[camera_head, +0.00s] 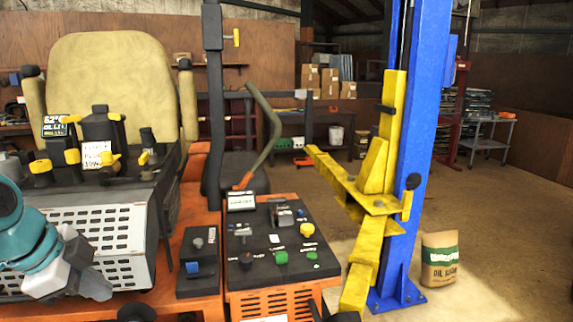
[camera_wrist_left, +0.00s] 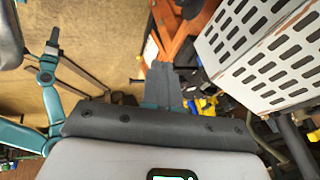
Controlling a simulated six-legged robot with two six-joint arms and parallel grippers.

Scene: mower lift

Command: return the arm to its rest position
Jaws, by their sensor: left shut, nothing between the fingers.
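My left arm, teal and grey, comes in at the lower left of the head view. Its gripper (camera_head: 95,286) points down and right, in front of the white slotted panel (camera_head: 95,240) of the mower. In the left wrist view the dark fingers (camera_wrist_left: 163,82) are together with nothing between them. They are over the floor beside the orange frame (camera_wrist_left: 180,35). My right gripper is not in view.
A blue lift post (camera_head: 415,130) with yellow arms (camera_head: 370,200) stands further right, beside an oil absorbent bag (camera_head: 440,260). Open floor lies at right.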

